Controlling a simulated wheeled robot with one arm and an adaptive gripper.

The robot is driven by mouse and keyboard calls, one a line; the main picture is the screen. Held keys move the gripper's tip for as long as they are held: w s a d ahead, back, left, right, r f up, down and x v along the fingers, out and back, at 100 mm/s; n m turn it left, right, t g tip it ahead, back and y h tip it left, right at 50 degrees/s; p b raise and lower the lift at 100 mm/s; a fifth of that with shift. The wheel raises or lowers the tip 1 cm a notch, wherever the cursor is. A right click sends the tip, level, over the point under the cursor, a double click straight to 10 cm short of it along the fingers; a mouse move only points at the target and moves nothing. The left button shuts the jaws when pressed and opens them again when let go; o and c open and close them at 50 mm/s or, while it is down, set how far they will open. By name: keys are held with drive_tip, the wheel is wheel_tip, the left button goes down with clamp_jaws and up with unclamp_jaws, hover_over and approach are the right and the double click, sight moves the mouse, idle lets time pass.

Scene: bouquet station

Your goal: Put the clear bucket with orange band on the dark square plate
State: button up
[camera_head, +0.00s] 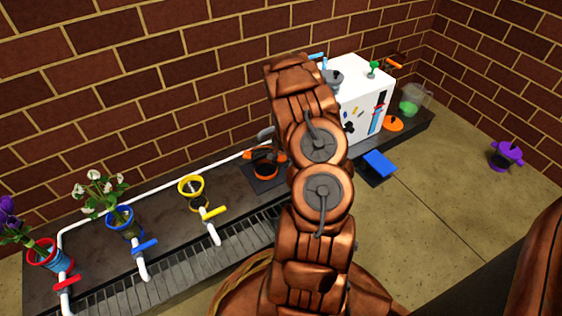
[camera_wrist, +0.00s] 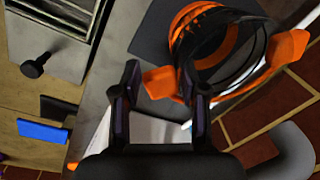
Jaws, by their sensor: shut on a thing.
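The clear bucket with orange band (camera_head: 265,165) is at the dark square plate (camera_head: 272,186) on the counter, just left of my arm in the head view. In the wrist view the bucket (camera_wrist: 236,61) has its open rim and two orange side handles in sight, and the plate (camera_wrist: 150,38) shows beside and behind it. My gripper (camera_wrist: 162,88) is shut on the bucket's near orange handle, one finger on each side of it. The bucket looks roughly upright over the plate. I cannot tell whether its base touches the plate. My arm hides part of the plate in the head view.
A yellow bucket (camera_head: 191,194), a blue bucket (camera_head: 121,221) and a red bucket (camera_head: 47,253) stand to the left, near coloured taps and a floor grate (camera_head: 180,275). A white machine (camera_head: 365,100) stands right of my arm, with a blue pedal (camera_head: 379,164) before it. A purple bucket (camera_head: 505,156) is far right.

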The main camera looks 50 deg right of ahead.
drive_tip(key=o, duration=1.3)
wheel_tip(320, 180, up, 12)
drive_tip(key=p, duration=0.5)
drive_tip(key=s+a+r+n+g, duration=0.1)
drive_tip(key=s+a+r+n, duration=0.15)
drive_tip(key=a+r, duration=0.75)
drive_tip(key=s+a+r+n+g, duration=0.1)
drive_tip(key=a+r+n, duration=0.45)
drive_tip(key=a, duration=0.85)
drive_tip(key=s+a+r+n, duration=0.2)
drive_tip(key=s+a+r, duration=0.1)
drive_tip(key=s+a, duration=0.3)
drive_tip(key=s+a+r+n+g, duration=0.1)
drive_tip(key=s+a+r+n, duration=0.1)
drive_tip(key=s+a, duration=0.4)
drive_tip(key=s+a+r+n+g, duration=0.1)
drive_tip(key=s+a+r+n, duration=0.2)
drive_tip(key=s+a, duration=0.3)
drive_tip(key=shift+s+a+r, duration=0.1)
drive_tip(key=shift+s+r, duration=0.1)
drive_tip(key=shift+s, duration=0.6)
drive_tip(key=shift+s+a+r, duration=0.15)
drive_tip(key=shift+s, duration=0.65)
drive_tip(key=shift+s+a+r, duration=0.1)
drive_tip(key=shift+s+r, duration=0.1)
drive_tip(key=shift+s, duration=0.6)
